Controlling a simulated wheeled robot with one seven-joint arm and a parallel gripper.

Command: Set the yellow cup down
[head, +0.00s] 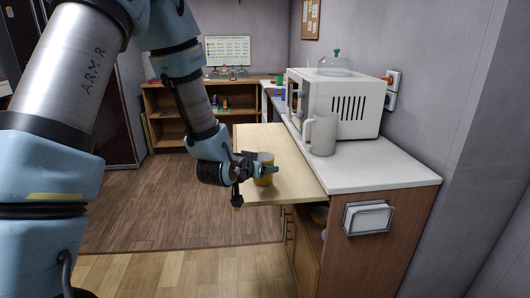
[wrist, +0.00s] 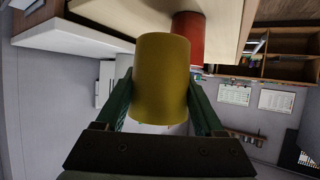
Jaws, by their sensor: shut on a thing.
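The yellow cup (head: 264,179) is between the fingers of my gripper (head: 262,170), at the light wooden board (head: 268,137) beside the white counter. In the wrist view the yellow cup (wrist: 161,98) fills the middle, with a green finger of my gripper (wrist: 160,82) on each side, shut on it. The cup looks upright in the head view. I cannot tell whether its base touches the board.
A red cylindrical thing (wrist: 188,38) stands on the wooden surface beyond the cup in the wrist view. A grey pitcher (head: 322,134) and a white microwave (head: 347,104) stand on the counter (head: 375,168). The board left of the pitcher looks clear.

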